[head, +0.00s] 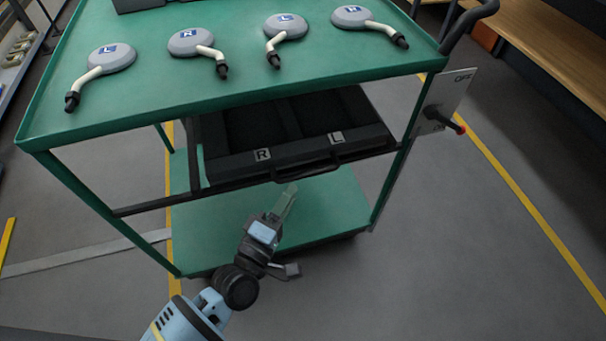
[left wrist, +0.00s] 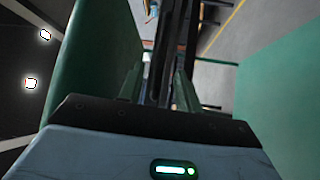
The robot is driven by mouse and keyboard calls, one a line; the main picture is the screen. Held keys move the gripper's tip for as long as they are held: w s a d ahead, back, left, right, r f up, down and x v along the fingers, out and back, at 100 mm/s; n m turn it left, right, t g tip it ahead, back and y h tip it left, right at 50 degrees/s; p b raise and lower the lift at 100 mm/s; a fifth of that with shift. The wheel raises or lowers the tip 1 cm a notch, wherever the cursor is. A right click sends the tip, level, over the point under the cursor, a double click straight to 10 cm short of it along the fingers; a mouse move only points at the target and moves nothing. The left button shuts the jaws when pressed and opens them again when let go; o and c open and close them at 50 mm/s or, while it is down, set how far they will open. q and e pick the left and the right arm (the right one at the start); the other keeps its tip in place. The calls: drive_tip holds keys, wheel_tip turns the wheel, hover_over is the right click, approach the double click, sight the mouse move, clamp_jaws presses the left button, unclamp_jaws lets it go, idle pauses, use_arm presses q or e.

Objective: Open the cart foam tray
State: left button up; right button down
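The black foam tray (head: 225,170) sits under the green top of the cart (head: 270,79), between side rails. Its front edge carries labels R and L, and a dark bar handle (head: 310,168) runs along the front. The foam inside is partly hidden under the top. My left gripper (head: 287,197) is just below and in front of the handle. In the left wrist view its two fingers (left wrist: 157,88) stand apart, with dark bars showing between and beyond them. I cannot tell whether they touch the handle. My right gripper is not in view.
Several grey paddles (head: 111,59) with bent stems, labelled L or R, lie on the cart top. A green lower shelf (head: 330,212) is below the tray. A plate marked OFF with a red-tipped lever (head: 442,118) is on the right side. Floor in front is clear.

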sight(303, 175)
use_arm(q)
drive_tip(key=x, duration=0.7)
drive_tip(key=shift+s, duration=0.1)
clamp_jaws()
